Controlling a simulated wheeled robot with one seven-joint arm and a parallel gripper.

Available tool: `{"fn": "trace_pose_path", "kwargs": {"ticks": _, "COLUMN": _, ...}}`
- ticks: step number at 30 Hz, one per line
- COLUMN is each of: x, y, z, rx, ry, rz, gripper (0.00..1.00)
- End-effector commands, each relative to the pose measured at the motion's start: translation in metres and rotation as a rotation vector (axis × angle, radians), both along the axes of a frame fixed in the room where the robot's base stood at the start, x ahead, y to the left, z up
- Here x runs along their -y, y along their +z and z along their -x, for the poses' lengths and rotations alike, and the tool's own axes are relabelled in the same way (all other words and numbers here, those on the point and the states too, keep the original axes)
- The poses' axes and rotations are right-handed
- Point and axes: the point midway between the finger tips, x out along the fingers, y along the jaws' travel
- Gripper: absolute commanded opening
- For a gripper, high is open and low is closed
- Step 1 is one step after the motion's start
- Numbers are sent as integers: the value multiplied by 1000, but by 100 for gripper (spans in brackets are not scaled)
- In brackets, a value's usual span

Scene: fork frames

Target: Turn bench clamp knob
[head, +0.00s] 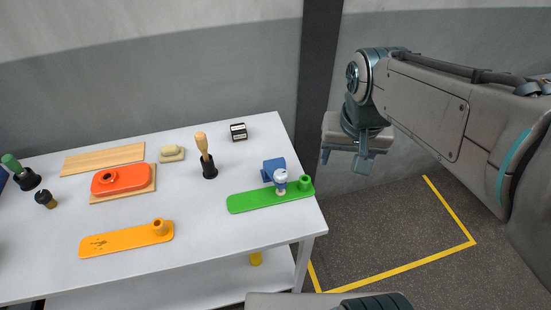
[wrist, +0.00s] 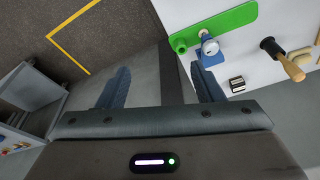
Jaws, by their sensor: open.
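The bench clamp is a blue block (head: 271,169) with a pale grey-white knob (head: 281,178) on its front, near the right end of the white table. It stands at a green board (head: 255,198). The wrist view shows the blue clamp (wrist: 211,58) and its knob (wrist: 209,46) at upper right, beyond my right finger, which partly overlaps the clamp's surroundings. My gripper (head: 345,160) is open and empty. It hangs beyond the table's right edge, to the right of the clamp and apart from it. Its two fingers (wrist: 163,85) point away from the wrist camera with nothing between them.
The white table (head: 210,235) also holds an orange board (head: 125,239), a red piece (head: 121,180), a wooden-handled tool in a black holder (head: 209,170) and a black-and-white block (head: 238,132). A dark post (head: 313,80) stands behind. Floor right of the table is clear.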

Motion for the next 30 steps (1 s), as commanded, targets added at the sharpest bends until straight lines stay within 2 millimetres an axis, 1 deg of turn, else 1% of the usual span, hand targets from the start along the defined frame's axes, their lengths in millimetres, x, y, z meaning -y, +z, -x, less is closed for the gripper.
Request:
{"fn": "trace_pose_path", "kwargs": {"ticks": 1, "x": -14, "y": -7, "z": -17, "rx": -33, "ry": -2, "rz": 1, "gripper": 61}}
{"fn": "trace_pose_path", "kwargs": {"ticks": 6, "x": -56, "y": -20, "z": -65, "rx": -122, "ry": -61, "rz": 15, "gripper": 61}}
{"fn": "trace_pose_path", "kwargs": {"ticks": 9, "x": -80, "y": -32, "z": -89, "rx": -165, "ry": -102, "rz": 35, "gripper": 61}}
{"fn": "trace_pose_path", "kwargs": {"ticks": 13, "x": -108, "y": -49, "z": -113, "rx": -208, "ry": -153, "rz": 62, "gripper": 61}}
{"fn": "trace_pose_path", "kwargs": {"ticks": 15, "x": -120, "y": -56, "z": -122, "rx": -224, "ry": -173, "rz": 76, "gripper": 61}}
{"fn": "trace_pose_path", "kwargs": {"ticks": 18, "x": -131, "y": -64, "z": -130, "rx": -235, "ry": -196, "rz": 90, "gripper": 61}}
{"fn": "trace_pose_path", "kwargs": {"ticks": 21, "x": -137, "y": -69, "z": -134, "rx": -243, "ry": -208, "rz": 98, "gripper": 61}}
{"fn": "trace_pose_path", "kwargs": {"ticks": 23, "x": -137, "y": -72, "z": -134, "rx": -244, "ry": -211, "rz": 99, "gripper": 61}}
{"fn": "trace_pose_path", "kwargs": {"ticks": 26, "x": -136, "y": -82, "z": -134, "rx": -246, "ry": -213, "rz": 101, "gripper": 61}}
{"fn": "trace_pose_path", "kwargs": {"ticks": 30, "x": -132, "y": -108, "z": -132, "rx": -248, "ry": -213, "rz": 101, "gripper": 61}}
